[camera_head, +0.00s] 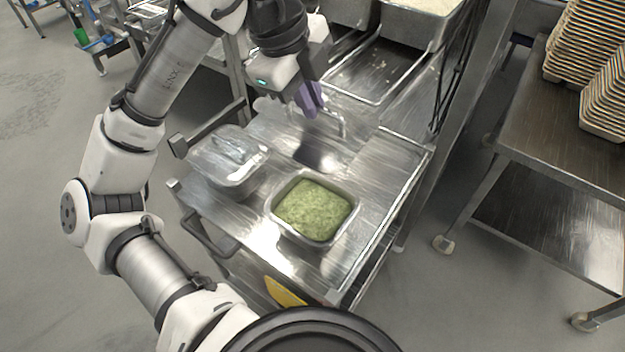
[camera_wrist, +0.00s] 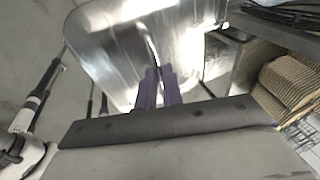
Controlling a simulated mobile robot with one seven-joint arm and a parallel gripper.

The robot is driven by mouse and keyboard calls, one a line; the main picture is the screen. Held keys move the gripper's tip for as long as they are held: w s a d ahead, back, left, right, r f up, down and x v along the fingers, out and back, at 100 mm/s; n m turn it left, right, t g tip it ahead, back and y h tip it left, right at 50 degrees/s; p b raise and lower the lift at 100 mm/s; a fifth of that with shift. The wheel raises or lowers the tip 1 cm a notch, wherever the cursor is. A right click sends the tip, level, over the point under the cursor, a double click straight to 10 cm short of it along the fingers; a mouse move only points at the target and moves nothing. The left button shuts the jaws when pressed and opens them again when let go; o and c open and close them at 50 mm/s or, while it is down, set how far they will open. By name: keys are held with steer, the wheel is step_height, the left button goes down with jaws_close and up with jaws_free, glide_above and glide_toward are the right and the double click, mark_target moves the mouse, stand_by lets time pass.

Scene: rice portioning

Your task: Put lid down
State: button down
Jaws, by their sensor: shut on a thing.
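My gripper (camera_head: 312,98), with purple fingers, is above the far part of the metal cart top. In the wrist view my gripper (camera_wrist: 158,88) is shut on the handle of a shiny metal lid (camera_wrist: 105,50), which spreads out beyond the fingertips. In the head view the held lid blends with the bright metal around it, so I cannot tell whether it touches the cart top. An open metal pan of green food (camera_head: 313,208) stands uncovered at the cart's near side.
A second pan with a handled lid on it (camera_head: 228,158) stands at the cart's left edge. Metal pans (camera_head: 420,22) stand behind. A steel table (camera_head: 560,130) with stacked trays (camera_head: 590,60) is at the right. Bare cart top (camera_head: 375,165) lies right of the green pan.

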step_height(320, 180, down, 20)
stand_by(0.6)
steer(key=shift+f+b, duration=0.4)
steer(key=shift+f, duration=0.1)
steer(key=c, duration=1.5)
jaws_free()
steer(key=shift+c, duration=0.2)
steer(key=shift+r, duration=0.1)
